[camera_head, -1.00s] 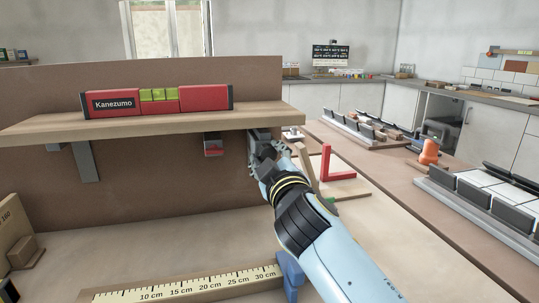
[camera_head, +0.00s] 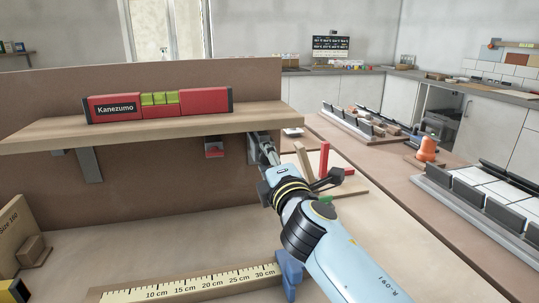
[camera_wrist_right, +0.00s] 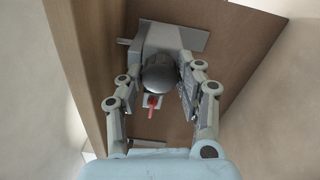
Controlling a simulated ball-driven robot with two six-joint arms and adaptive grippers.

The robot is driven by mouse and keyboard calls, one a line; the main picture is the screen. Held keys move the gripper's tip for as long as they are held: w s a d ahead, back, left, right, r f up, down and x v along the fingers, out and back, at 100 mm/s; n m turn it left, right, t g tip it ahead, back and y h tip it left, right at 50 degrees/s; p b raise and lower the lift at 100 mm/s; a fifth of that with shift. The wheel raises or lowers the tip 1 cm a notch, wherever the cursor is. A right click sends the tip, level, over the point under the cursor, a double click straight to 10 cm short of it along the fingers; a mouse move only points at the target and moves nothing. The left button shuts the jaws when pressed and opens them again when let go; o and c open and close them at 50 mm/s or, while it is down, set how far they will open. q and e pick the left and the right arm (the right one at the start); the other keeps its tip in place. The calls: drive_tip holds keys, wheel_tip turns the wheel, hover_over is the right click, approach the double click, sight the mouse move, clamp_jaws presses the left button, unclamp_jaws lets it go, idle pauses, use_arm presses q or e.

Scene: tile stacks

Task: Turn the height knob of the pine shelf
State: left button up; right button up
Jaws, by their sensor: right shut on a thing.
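The pine shelf (camera_head: 258,116) is a light wooden board on a brown upright panel (camera_head: 120,190). Its height knob (camera_wrist_right: 160,74) is a dark grey rounded knob on a grey plate under the board, with a small red pointer below it. My right gripper (camera_head: 266,150) reaches up under the shelf's right end. In the right wrist view the two fingers (camera_wrist_right: 163,92) stand on either side of the knob, shut on it. In the head view the knob is hidden behind the gripper. My left gripper is not in view.
A grey bracket (camera_head: 88,163) and a small grey-and-red part (camera_head: 214,148) hang below. A ruler (camera_head: 190,284) lies on the bench in front. A red upright piece (camera_head: 324,160) stands right of my gripper.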

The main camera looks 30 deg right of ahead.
drive_tip(key=shift+s+f+n+y+p, duration=0.15)
drive_tip(key=shift+n+p, duration=0.6)
drive_tip(key=shift+n, duration=1.4)
drive_tip(key=shift+w+f+n+y+p, duration=0.15)
drive_tip(key=shift+n+p, duration=0.6)
drive_tip(key=shift+n, duration=1.4)
drive_tip(key=shift+s+r, duration=0.1)
drive_tip(key=o, duration=0.9)
drive_tip(key=shift+o, duration=1.2)
drive_tip(key=shift+r, duration=0.15)
drive_tip(key=v, duration=1.2)
drive_tip(key=shift+a, duration=0.1)
